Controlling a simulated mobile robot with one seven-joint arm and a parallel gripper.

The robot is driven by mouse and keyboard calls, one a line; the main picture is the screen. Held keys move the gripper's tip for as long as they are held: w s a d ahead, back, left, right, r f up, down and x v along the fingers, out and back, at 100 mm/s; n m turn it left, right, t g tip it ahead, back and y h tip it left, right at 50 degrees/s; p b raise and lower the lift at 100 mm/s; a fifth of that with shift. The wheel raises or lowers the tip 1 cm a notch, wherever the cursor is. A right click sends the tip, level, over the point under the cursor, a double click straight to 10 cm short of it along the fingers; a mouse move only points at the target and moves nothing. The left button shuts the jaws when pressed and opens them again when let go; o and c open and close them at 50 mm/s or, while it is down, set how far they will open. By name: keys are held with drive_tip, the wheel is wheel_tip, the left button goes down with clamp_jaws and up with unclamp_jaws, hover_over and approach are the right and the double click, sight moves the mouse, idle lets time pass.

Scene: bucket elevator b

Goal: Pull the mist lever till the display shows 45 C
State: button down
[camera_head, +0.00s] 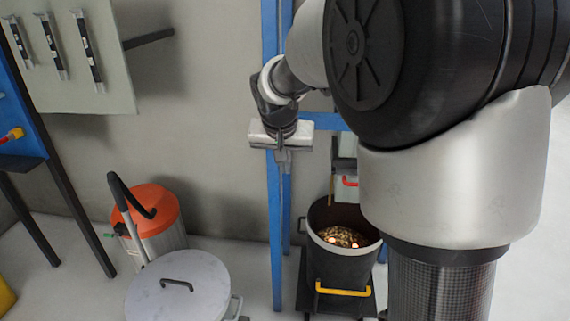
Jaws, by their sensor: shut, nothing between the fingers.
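My gripper (283,156) is near the middle of the head view, pointing down, in front of a blue upright post. Its fingers look shut and empty. A small red handle (350,181) shows to the right of it, above a dark bucket; I cannot tell whether this is the mist lever. No label for the mist lever can be read. No display with a temperature is visible. My own arm hides much of the right side, including part of the blue frame (274,220).
The dark bucket (340,285) with a yellow handle holds brownish material with glowing spots. A lidded pot (180,300) and an orange-topped canister (150,207) stand at lower left. A pale panel (75,85) with several dark-handled bars hangs at upper left.

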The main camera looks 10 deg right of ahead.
wheel_tip(320, 180, up, 14)
drive_tip(key=s+p, duration=0.1)
drive_tip(key=p, duration=0.4)
drive_tip(key=shift+a+f, duration=0.15)
drive_tip(key=shift+s, duration=0.15)
idle(1.4)
